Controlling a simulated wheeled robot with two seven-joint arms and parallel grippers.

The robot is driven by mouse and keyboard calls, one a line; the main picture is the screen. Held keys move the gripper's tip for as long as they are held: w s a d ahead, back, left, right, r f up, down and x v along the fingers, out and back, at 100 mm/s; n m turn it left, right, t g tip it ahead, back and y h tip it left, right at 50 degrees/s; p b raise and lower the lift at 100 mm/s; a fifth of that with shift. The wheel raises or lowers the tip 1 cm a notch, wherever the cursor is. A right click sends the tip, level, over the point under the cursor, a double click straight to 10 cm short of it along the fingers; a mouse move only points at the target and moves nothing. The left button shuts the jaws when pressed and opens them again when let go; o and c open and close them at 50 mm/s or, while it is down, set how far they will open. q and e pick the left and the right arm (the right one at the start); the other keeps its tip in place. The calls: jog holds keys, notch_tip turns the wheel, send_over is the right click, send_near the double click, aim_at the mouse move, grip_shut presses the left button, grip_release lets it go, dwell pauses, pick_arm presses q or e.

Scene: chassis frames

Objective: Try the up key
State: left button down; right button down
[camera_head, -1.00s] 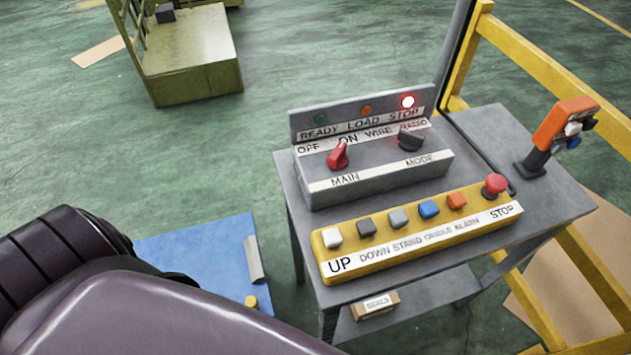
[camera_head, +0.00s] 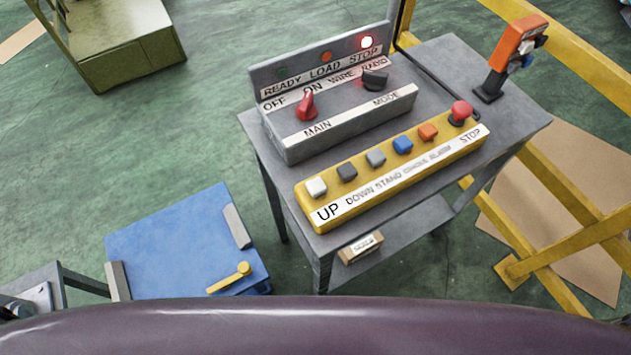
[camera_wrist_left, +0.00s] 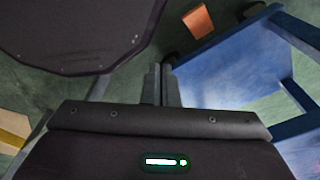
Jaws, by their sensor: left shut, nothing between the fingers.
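The UP key is a white button (camera_head: 316,187) at the left end of the yellow key box (camera_head: 398,182), above the UP label. Grey, blue and orange keys and a red STOP mushroom button (camera_head: 461,113) follow along the box to the right. Nothing touches the white key in the head view. My left gripper (camera_wrist_left: 161,82) shows in the left wrist view, its fingers together and empty, over dark floor beside a blue frame. It is not visible in the head view, where a dark purple arm link of mine fills the bottom edge. My right gripper is not seen.
The grey switch box (camera_head: 340,124) stands behind the keys, with red MAIN and black MODE knobs and a lit red STOP lamp (camera_head: 367,41). An orange pendant (camera_head: 515,52) stands at the table's right corner, by a yellow railing (camera_head: 565,55). A blue platform (camera_head: 170,245) is left.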

pick_arm(q)
jog(key=shift+s+a+f, duration=0.1)
jog(key=shift+s+a, duration=0.4)
jog(key=shift+s, duration=0.35)
